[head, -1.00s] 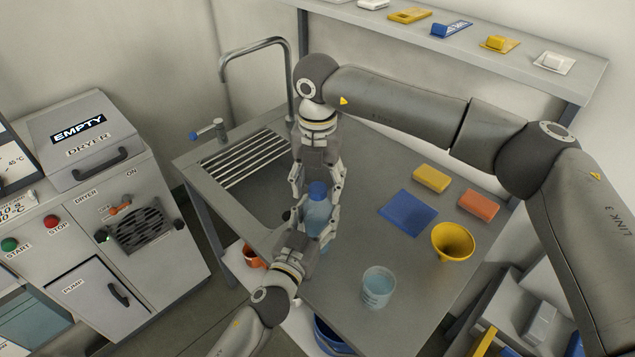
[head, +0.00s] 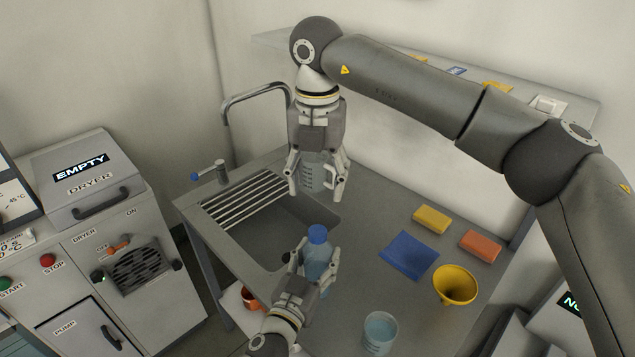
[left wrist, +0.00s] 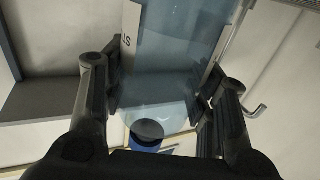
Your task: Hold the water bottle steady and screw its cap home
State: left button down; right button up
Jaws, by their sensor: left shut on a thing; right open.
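The water bottle (head: 317,268) is translucent blue and stands upright by the sink's front right corner. Its blue cap (head: 318,233) sits on top; I cannot tell how tightly it is seated. My left gripper (head: 316,262) is shut around the bottle's body, a finger on each side. In the left wrist view the bottle (left wrist: 172,65) fills the space between the fingers, with part of a label showing. My right gripper (head: 316,192) is open and empty above the cap, pointing down and clear of it.
A clear jug (head: 312,175) shows behind my right gripper's fingers. The sink (head: 262,228) lies left of the bottle. A clear beaker (head: 380,333), yellow funnel (head: 456,285), blue cloth (head: 409,255), yellow sponge (head: 432,219) and orange sponge (head: 481,246) lie to the right.

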pick_arm(q)
jog(key=c, duration=0.5)
grip_release()
jog(key=v, duration=1.2)
jog(key=shift+a+f, duration=0.1)
